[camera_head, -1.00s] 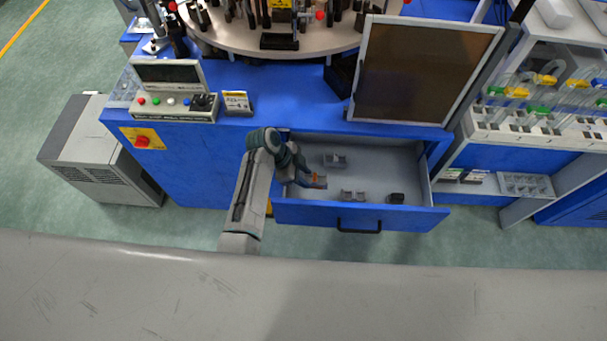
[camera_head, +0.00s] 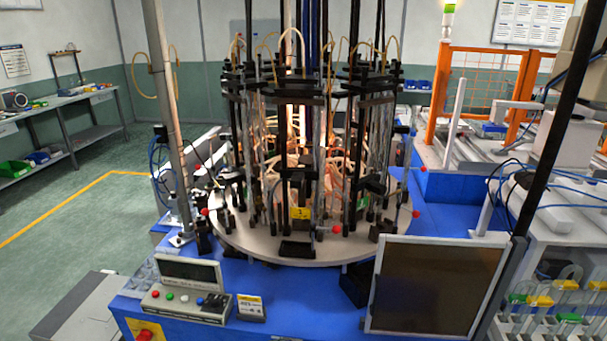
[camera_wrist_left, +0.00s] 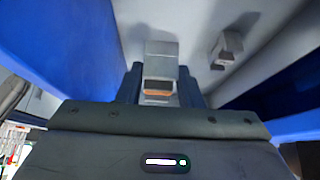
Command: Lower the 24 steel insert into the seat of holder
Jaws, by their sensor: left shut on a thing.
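In the left wrist view, my left gripper (camera_wrist_left: 160,80) is shut on a grey metal block (camera_wrist_left: 161,50), taken as the steel insert. The block stands out beyond the fingertips, with an orange patch (camera_wrist_left: 158,93) at its near end. No number is readable on it. It is over the pale inside of the drawer (camera_wrist_left: 205,20); I cannot tell whether it touches the floor. In the head view, the round carousel table (camera_head: 250,240) carries several stations of black holders and clamps. I cannot single out the holder's seat. Neither gripper shows in the head view.
A similar grey block (camera_wrist_left: 226,47) lies apart in the drawer, right of the held one. Blue drawer walls (camera_wrist_left: 75,50) flank the gripper. In the head view, a control box (camera_head: 187,300), a small sign (camera_head: 250,308) and a dark framed panel (camera_head: 435,290) stand before the carousel.

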